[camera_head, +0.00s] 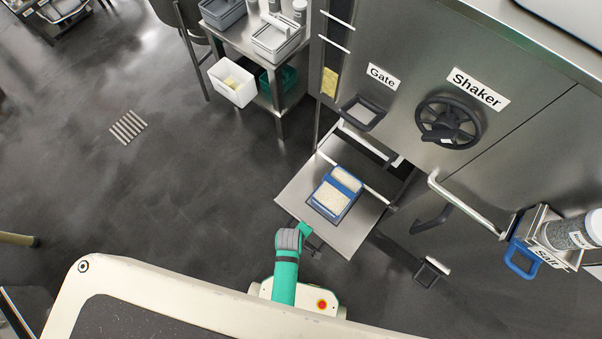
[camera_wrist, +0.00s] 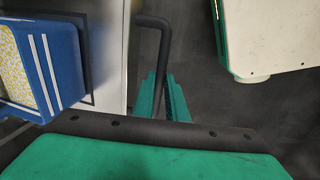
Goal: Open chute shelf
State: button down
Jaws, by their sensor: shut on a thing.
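The chute shelf (camera_head: 290,196) is a flat metal plate that sticks out from the steel machine at a low level. A blue tray (camera_head: 342,211) with pale contents sits on the shelf. My gripper (camera_head: 306,232) is at the near edge of the shelf. In the wrist view, the green fingers of my gripper (camera_wrist: 163,98) are closed around a black bent handle (camera_wrist: 152,21) beside the shelf edge (camera_wrist: 113,60). The blue tray (camera_wrist: 72,65) shows at the left of that view. The handle is mostly hidden by my arm in the head view.
The machine carries a "Gate" label (camera_head: 382,76) and a "Shaker" handwheel (camera_head: 449,122). A black-handled lever (camera_head: 431,272) and a salt shaker holder (camera_head: 540,248) stand to the right. A side table (camera_head: 277,95) stands behind. Open floor (camera_head: 150,200) lies to the left.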

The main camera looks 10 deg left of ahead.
jog(key=c, duration=1.8)
grip_release()
jog(key=shift+o, duration=0.2)
jog(key=shift+r, duration=0.1)
notch_tip(320, 180, up, 10)
jog(key=s, duration=0.1)
jog(key=shift+s+a+r, duration=0.2)
jog(key=shift+s+a, duration=0.2)
jog(key=shift+a, duration=0.05)
jog(key=shift+s, duration=0.1)
jog(key=s+d+r+m+t, duration=0.1)
jog(key=r+m+t, duration=0.5)
jog(key=r, duration=0.8)
jog(key=s+d+r+m+t+y, duration=0.1)
jog(key=d+r+m+t, duration=0.3)
jog(key=r, duration=1)
jog(key=s+m+t, duration=0.1)
jog(key=m+t, duration=0.2)
jog(key=shift+s+d+r, duration=0.2)
jog(key=shift+d+r, duration=0.1)
jog(key=shift+r, duration=0.1)
